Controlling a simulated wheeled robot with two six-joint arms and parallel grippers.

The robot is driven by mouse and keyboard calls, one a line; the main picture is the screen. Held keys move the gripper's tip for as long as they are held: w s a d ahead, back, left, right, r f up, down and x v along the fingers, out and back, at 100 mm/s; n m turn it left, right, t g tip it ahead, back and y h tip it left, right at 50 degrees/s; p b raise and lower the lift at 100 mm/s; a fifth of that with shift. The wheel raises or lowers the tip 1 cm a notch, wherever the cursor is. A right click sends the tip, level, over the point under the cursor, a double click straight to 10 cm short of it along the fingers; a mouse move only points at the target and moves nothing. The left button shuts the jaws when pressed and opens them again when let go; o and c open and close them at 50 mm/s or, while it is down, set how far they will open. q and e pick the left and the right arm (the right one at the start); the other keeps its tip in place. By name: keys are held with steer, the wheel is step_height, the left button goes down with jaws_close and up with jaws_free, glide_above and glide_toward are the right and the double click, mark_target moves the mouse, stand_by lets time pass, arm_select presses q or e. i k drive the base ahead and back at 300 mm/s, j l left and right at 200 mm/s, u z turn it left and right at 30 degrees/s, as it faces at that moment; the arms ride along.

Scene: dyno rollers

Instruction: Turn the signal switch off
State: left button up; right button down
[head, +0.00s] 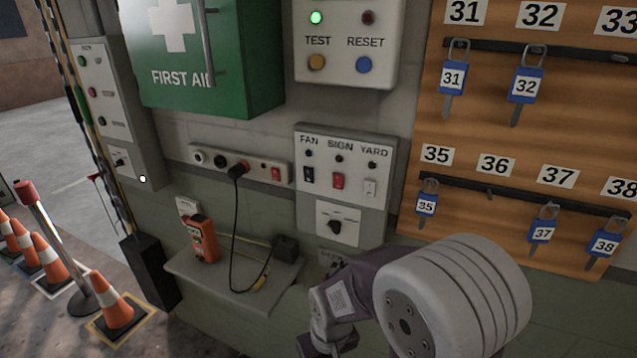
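A grey wall panel (383,143) carries three rocker switches labelled FAN, SIGN and YARD. No label reads "signal" in full. The red rocker (338,181) sits under SIGN, between a black rocker (308,177) and a white rocker (370,188). The small lamp above the red rocker looks dark red and unlit. Which way the rocker is tipped is too small to tell. My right arm reaches in from the lower right, its end (328,343) at the bottom edge, below the panel and apart from it. Its fingers are not clearly visible. My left gripper is out of view.
A rotary knob (335,227) sits below the rockers. A TEST/RESET box (347,70) with a lit green lamp hangs above. A shelf (212,283) with an orange device (203,240) and a plugged-in cable juts out at lower left.

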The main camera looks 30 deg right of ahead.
mark_target(334, 226)
steer(key=z, duration=1.1)
steer(key=i+j, duration=0.1)
steer(key=z, duration=0.05)
